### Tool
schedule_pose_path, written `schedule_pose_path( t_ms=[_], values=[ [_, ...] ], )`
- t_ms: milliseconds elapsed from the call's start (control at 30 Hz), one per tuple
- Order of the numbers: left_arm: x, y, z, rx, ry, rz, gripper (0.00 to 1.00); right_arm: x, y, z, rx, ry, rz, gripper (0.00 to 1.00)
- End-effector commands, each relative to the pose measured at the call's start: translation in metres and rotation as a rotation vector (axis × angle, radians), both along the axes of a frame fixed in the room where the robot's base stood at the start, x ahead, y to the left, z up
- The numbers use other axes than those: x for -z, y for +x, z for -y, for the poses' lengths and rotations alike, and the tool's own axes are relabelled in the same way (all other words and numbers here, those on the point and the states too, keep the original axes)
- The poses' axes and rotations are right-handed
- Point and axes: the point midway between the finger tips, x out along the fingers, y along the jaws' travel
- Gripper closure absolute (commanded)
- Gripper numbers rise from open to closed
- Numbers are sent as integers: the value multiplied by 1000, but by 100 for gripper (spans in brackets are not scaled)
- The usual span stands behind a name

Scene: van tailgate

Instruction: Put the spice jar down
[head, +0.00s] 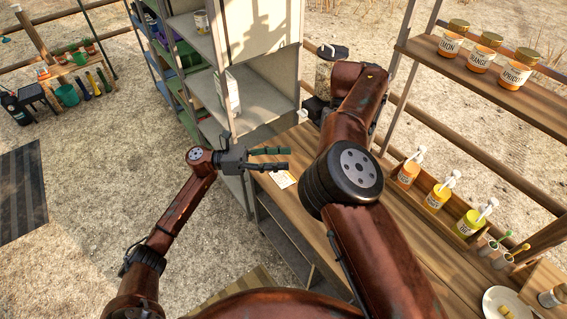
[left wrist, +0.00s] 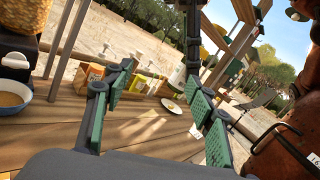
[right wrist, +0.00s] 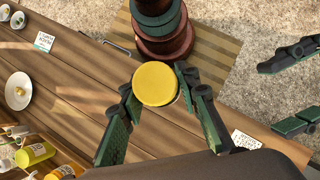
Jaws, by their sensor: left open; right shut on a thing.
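The spice jar shows in the right wrist view as a round yellow lid (right wrist: 155,84); its body is hidden beneath the lid. My right gripper (right wrist: 158,82) is shut on it, one finger at each side. The jar is over the wooden bench top (right wrist: 85,75), but I cannot tell whether it touches the wood. In the head view my right arm hides the right gripper and the jar. My left gripper (head: 287,159) is open and empty near the bench's left end, and its open fingers also show in the left wrist view (left wrist: 160,76).
A written card (head: 283,179) lies on the bench near my left gripper. Pump bottles (head: 436,198) stand in a row along the bench's back, with a plate (head: 505,303) nearer. Lidded jars (head: 481,59) line a raised shelf. A grey shelving unit (head: 240,90) stands beyond.

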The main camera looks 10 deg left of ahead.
Motion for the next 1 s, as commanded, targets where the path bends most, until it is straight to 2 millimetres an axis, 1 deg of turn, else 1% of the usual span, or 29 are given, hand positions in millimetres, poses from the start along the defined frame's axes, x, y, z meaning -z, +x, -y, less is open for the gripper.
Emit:
schedule_pose_path(
  t_ms=[33,100,233,367,467,800,1000],
  values=[
    [-12,-11,6,42,41,74,49,0,0,0,0,0,0,97],
    [-20,-25,13,90,86,154,49,0,0,0,0,0,0,97],
    [-28,-40,19,143,137,244,49,0,0,0,0,0,0,97],
    [-29,-44,29,157,147,264,49,0,0,0,0,0,0,97],
    [-30,-44,43,158,145,263,49,0,0,0,0,0,0,97],
    [-30,-44,105,155,143,260,49,0,0,0,0,0,0,97],
    [-29,-43,130,154,144,259,49,0,0,0,0,0,0,97]
  ],
)
